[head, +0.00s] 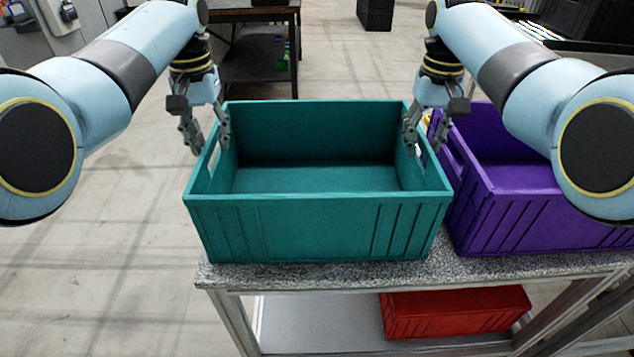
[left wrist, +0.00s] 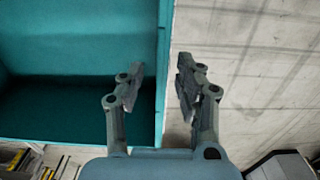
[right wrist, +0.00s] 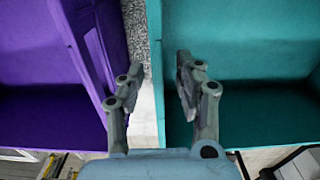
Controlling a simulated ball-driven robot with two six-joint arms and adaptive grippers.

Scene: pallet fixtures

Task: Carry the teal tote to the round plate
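The teal tote (head: 320,225) stands upright and looks empty on a speckled table top. My left gripper (head: 207,145) is at its left wall, with one finger inside and one outside. In the left wrist view its fingers (left wrist: 160,85) are apart, with the tote's wall (left wrist: 162,60) between them. My right gripper (head: 424,145) straddles the right wall in the same way. In the right wrist view its fingers (right wrist: 157,80) are apart around the teal wall (right wrist: 155,45). No round plate can be made out in any view.
A purple tote (head: 540,205) stands close to the right of the teal one, with a narrow gap. The speckled table top (head: 330,272) has a red bin (head: 455,312) on the shelf below. A dark workbench (head: 260,45) stands behind. The floor at left is clear.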

